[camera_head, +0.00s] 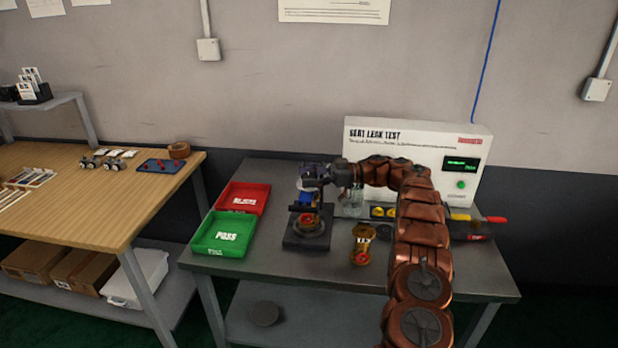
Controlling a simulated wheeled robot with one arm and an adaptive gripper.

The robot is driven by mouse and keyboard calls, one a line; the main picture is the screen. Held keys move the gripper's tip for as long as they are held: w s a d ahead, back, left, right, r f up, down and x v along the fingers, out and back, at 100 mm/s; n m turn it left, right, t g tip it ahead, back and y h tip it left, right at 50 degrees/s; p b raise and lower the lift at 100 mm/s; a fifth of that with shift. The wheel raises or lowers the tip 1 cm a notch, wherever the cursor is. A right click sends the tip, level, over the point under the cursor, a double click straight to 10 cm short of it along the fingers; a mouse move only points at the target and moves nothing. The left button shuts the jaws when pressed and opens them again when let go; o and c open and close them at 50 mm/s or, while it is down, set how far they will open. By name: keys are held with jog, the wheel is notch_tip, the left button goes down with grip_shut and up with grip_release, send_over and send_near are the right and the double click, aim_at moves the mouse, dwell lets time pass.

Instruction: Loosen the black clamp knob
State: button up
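A small test fixture with a dark base (297,240) stands on the grey bench. A round red and brass part (308,222) sits low in it. My copper-coloured arm reaches in from the right. My gripper (306,188) is over the top of the fixture, beside or around a blue part there. I cannot pick out the black clamp knob; dark fixture parts and my gripper overlap at that spot. The fingers are too small and dark to tell whether they are open, shut or touching anything.
A green PASS tray (224,252) and a red tray (262,190) lie left of the fixture. A brass valve (362,244) with a red part stands to its right. A white leak test box (390,134) stands behind. Red-handled tools (490,219) lie at the right.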

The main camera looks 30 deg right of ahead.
aim_at(309, 175)
jog(key=shift+o, duration=0.2)
notch_tip(309, 175, up, 10)
dwell(0.7)
